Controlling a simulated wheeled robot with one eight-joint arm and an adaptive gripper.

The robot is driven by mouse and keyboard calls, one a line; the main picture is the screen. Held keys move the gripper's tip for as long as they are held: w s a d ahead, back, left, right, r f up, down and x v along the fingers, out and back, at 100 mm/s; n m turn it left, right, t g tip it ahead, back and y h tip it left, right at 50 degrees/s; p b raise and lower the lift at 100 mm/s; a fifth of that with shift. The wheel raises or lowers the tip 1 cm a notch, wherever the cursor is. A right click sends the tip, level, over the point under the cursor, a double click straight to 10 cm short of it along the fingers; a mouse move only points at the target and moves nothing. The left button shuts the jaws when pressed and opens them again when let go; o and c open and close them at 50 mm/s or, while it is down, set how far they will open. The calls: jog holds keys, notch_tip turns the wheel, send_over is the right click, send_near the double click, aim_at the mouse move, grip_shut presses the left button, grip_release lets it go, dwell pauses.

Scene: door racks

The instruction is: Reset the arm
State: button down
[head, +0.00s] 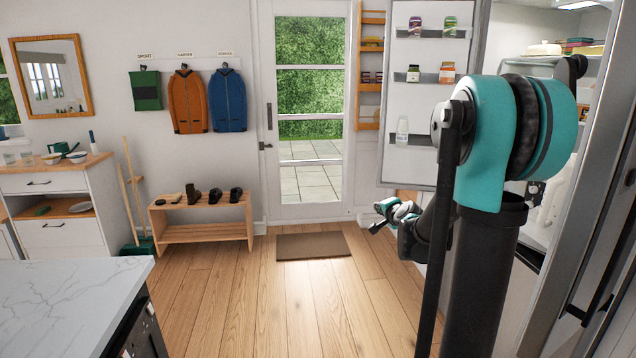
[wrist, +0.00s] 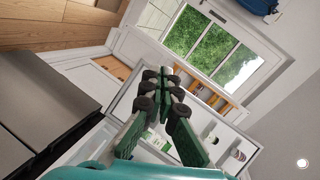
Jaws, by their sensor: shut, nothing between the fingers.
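The arm is stretched forward and low. In the wrist view my gripper (wrist: 166,76) shows its dark green fingers with their tips close together and nothing between them. The wrist picture is tilted, with the glass door (wrist: 209,45) and the fridge door's shelves beyond the fingers. I cannot tell the exact gap between my gripper and the fridge door.
The fridge door holds several jars on its shelves. The fridge's shelf (head: 540,57) is partly hidden by my arm. A marble counter (head: 65,300) is at front left, a shoe bench (head: 205,230) at the back. Bare wooden floor (head: 270,310) lies between, with a doormat (head: 313,246).

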jog(key=s+a+f+n+g, duration=0.25)
jog(key=s+f+n, duration=0.2)
jog(key=s, duration=0.55)
jog(key=s+a+f+n+g, duration=0.25)
jog(key=s+f, duration=0.25)
jog(key=s, duration=0.5)
jog(key=s+d+f+n+g+h, duration=0.1)
jog(key=s+f, duration=0.3)
jog(key=s, duration=0.4)
jog(key=s+d+f+n+g+h, duration=0.1)
jog(key=s+f+n+g, duration=0.3)
jog(key=s, duration=0.5)
jog(key=shift+d+f, duration=0.2)
jog(key=shift+d, duration=0.6)
